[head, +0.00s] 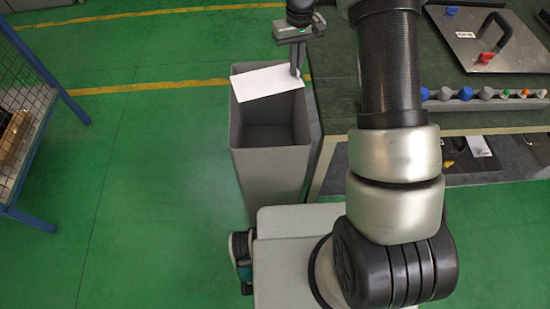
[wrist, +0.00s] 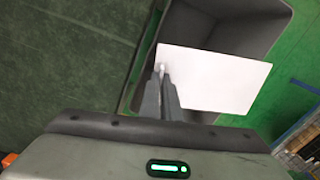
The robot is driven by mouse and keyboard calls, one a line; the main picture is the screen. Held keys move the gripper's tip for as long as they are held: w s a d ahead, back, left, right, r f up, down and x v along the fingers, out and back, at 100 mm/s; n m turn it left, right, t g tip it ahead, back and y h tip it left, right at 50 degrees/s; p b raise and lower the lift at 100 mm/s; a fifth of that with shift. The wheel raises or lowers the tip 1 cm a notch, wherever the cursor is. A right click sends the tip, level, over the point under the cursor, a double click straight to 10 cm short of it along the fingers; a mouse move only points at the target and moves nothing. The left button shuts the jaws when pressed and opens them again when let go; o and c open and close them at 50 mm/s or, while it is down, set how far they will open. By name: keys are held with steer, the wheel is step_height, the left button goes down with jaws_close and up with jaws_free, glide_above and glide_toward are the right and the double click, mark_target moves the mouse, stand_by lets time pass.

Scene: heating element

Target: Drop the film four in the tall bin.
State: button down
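The film (head: 265,83) is a flat white sheet. My gripper (head: 297,72) is shut on its right edge in the head view and holds it over the far part of the tall bin's opening. The tall bin (head: 268,170) is a grey, open-topped box standing on the floor beside the table. In the wrist view, the fingers (wrist: 162,75) pinch the left edge of the film (wrist: 215,80), with the bin (wrist: 235,20) below it. The bin's inside shows empty where it is visible; the film hides part of it. I cannot read any mark on the film.
A dark-topped table (head: 340,95) stands right of the bin, with a metal plate (head: 490,35) and a rail of coloured knobs (head: 487,103) on it. A wire-mesh rack with blue posts (head: 25,125) stands at the left. The green floor between is clear.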

steer(key=shift+f, duration=0.35)
steer(key=c, duration=1.9)
jaws_free()
step_height(320, 180, up, 18)
steer(key=shift+f+p, duration=0.25)
steer(key=shift+p, duration=0.7)
